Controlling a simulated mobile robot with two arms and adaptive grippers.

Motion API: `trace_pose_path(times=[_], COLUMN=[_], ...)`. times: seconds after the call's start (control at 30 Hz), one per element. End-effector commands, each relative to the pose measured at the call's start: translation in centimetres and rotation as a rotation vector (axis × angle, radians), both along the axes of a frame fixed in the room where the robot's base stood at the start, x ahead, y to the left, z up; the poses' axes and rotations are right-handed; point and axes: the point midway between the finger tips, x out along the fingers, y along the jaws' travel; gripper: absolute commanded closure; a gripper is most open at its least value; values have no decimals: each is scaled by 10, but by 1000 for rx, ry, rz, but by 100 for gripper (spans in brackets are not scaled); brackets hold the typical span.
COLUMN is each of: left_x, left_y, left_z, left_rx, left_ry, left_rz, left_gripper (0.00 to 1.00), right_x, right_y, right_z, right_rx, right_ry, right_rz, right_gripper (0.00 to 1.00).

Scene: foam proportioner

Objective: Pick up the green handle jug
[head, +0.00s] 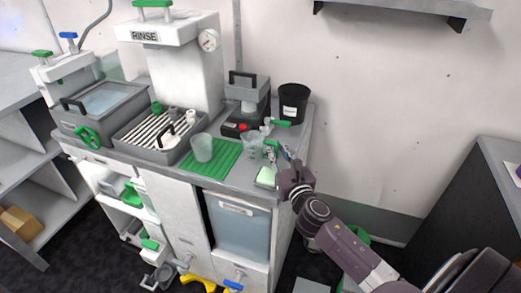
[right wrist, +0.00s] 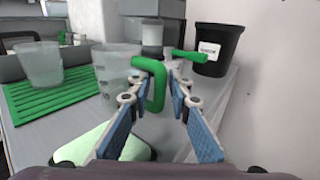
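The green handle jug (head: 252,146) is a clear, see-through jug standing upright on the counter, right of the green ribbed mat. Its green handle (head: 271,146) points right, toward my right gripper (head: 280,153). In the right wrist view the jug (right wrist: 117,72) stands just ahead, and its hooked green handle (right wrist: 157,84) appears between the fingertips of my right gripper (right wrist: 154,98). That gripper is open, with blue pads on both sides and a gap around the handle. I cannot tell whether a pad touches it. My left gripper is in neither view.
A clear cup (head: 202,148) stands on the green mat (head: 209,166). A black bucket (head: 292,103) and a grey device (head: 246,108) are behind the jug. A pale green block (head: 266,177) lies near the counter's front edge. The wall is to the right.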

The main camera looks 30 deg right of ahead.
Motion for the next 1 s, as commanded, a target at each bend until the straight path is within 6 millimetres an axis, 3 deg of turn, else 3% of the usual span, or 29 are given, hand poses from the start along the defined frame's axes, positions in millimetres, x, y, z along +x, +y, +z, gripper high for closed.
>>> trace_pose_path(times=[0.1, 0.27, 1.0], left_x=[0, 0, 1], left_y=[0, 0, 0], left_z=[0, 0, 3], left_rx=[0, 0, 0], left_ry=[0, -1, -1], left_rz=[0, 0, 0], left_gripper=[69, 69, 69], right_x=[0, 0, 0], right_y=[0, 0, 0], right_z=[0, 0, 9], right_rx=[0, 0, -1], right_ry=[0, 0, -2], right_rz=[0, 0, 1], right_gripper=[83, 100, 100])
